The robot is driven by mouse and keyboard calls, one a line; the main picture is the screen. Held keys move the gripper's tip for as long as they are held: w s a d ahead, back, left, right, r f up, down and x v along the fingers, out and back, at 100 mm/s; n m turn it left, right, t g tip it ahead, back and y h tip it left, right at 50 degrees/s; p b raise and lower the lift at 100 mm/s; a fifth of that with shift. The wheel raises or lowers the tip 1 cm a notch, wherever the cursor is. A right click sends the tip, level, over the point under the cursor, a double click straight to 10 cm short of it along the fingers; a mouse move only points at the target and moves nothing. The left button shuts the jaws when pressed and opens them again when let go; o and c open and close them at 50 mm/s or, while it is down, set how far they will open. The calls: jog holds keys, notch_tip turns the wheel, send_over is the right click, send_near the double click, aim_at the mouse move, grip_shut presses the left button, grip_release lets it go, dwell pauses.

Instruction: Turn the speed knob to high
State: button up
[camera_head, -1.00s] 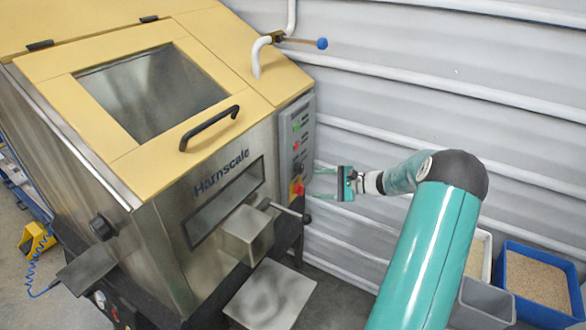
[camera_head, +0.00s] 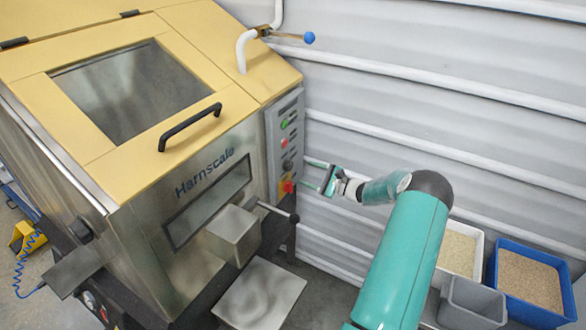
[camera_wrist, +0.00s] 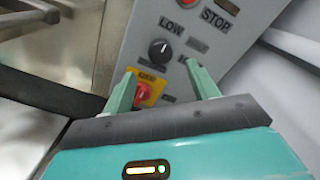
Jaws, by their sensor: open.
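The speed knob (camera_wrist: 160,51) is a round black knob on the grey control panel (camera_head: 271,131). In the wrist view its pale mark points roughly up, towards the word LOW; the label to its lower right is partly hidden by a finger. The knob also shows small in the head view (camera_head: 287,166). My gripper (camera_wrist: 161,67) is open and empty, its two teal fingers pointing at the panel, one on each side just below the knob. In the head view my gripper (camera_head: 305,174) is just right of the panel. I cannot tell whether a fingertip touches it.
A red switch on a yellow plate (camera_wrist: 146,93) sits just below the knob, close to the left finger. A STOP label and red button (camera_wrist: 188,4) are above. A black-tipped lever (camera_head: 293,217) sticks out below the panel. Bins (camera_head: 530,278) stand at the lower right.

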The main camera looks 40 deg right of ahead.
aim_at(291, 166)
jog(key=x, duration=0.7)
jog(key=shift+w, duration=0.1)
jog(key=c, duration=1)
